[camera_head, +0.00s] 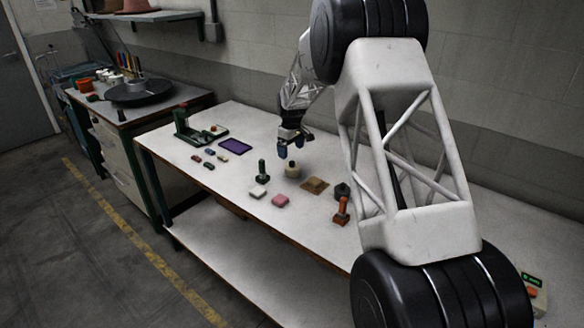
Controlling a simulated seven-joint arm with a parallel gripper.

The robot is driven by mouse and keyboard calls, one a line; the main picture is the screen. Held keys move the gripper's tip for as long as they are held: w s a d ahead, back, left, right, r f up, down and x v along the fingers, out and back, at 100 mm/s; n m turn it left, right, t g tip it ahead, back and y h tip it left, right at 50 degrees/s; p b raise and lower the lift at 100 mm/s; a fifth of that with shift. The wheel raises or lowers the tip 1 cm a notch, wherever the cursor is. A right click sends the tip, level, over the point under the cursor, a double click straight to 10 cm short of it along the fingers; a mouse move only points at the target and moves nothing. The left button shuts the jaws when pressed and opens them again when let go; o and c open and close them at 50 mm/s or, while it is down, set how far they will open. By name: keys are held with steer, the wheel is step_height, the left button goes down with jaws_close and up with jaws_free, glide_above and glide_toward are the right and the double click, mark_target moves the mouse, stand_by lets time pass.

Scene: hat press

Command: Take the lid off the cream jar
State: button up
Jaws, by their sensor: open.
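The cream jar (292,171) is a small, round, pale jar with a narrower top, standing upright near the middle of the white workbench (250,128). Its lid appears to be on top, but it is too small to see clearly. My gripper (291,148) hangs just above the jar, pointing down, with its dark blue-tipped fingers apart and empty. The fingertips look apart from the jar; the exact gap cannot be told.
A purple pad (235,146) and green press (195,130) stand left.

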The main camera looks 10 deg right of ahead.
mark_target(292, 161)
steer(key=shift+f, duration=0.6)
steer(key=shift+s+d+f, duration=0.1)
steer(key=shift+d+f, duration=0.05)
steer(key=shift+f, duration=2.45)
steer(key=c, duration=1)
